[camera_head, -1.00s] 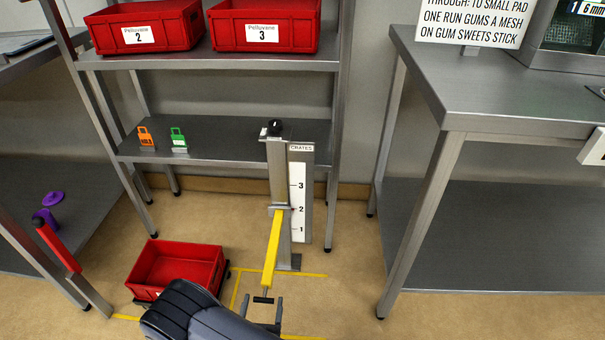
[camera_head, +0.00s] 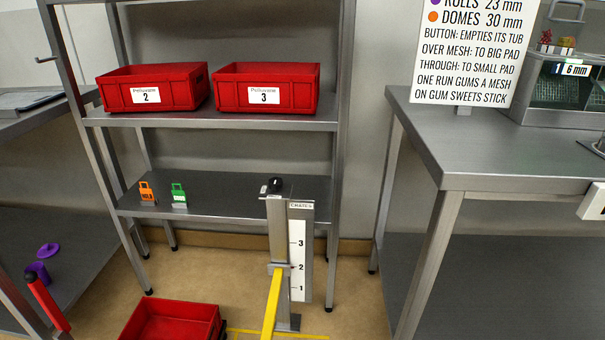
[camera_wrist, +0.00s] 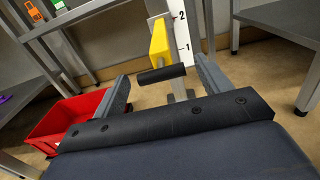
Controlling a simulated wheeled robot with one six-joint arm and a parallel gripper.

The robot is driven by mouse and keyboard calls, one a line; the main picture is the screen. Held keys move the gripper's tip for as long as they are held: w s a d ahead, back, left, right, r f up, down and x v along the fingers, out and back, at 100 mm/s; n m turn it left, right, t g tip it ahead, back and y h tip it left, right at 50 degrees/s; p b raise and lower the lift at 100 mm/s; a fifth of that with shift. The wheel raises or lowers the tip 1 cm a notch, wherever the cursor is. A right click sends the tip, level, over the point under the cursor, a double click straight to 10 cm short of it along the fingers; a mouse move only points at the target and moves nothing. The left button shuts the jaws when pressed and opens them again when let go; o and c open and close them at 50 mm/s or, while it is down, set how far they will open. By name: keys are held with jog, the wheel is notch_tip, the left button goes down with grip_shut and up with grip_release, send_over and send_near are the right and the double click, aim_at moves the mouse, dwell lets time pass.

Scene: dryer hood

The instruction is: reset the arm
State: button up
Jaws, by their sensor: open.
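My gripper (camera_wrist: 162,88) shows in the wrist view with its two fingers spread apart. It is open. A black crossbar handle (camera_wrist: 161,74) on the end of a yellow lever (camera_wrist: 160,42) lies ahead of the fingers, between them in the picture; I cannot tell whether it touches them. In the head view the yellow lever (camera_head: 271,305) runs down from a grey post and leaves the bottom edge. My arm and gripper are out of the head view.
A red crate (camera_head: 172,322) sits on the floor left of the lever. Crates marked 2 (camera_head: 153,88) and 3 (camera_head: 266,88) stand on the shelf. The post carries a scale (camera_head: 297,260) marked 1 to 3. A steel table (camera_head: 490,150) stands at right.

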jog(key=s+p, duration=0.1)
jog(key=s, duration=0.7)
jog(key=w+b, duration=0.2)
jog(key=w, duration=0.8)
jog(key=shift+w+d, duration=0.15)
jog(key=shift+w+r+p, duration=0.1)
jog(key=shift+r+p, duration=0.7)
notch_tip(320, 180, up, 18)
jog(key=p, duration=1.5)
jog(key=s, duration=1)
jog(key=shift+s+a+f, duration=0.15)
jog(key=shift+a+f, duration=0.2)
jog(key=shift+a, duration=0.1)
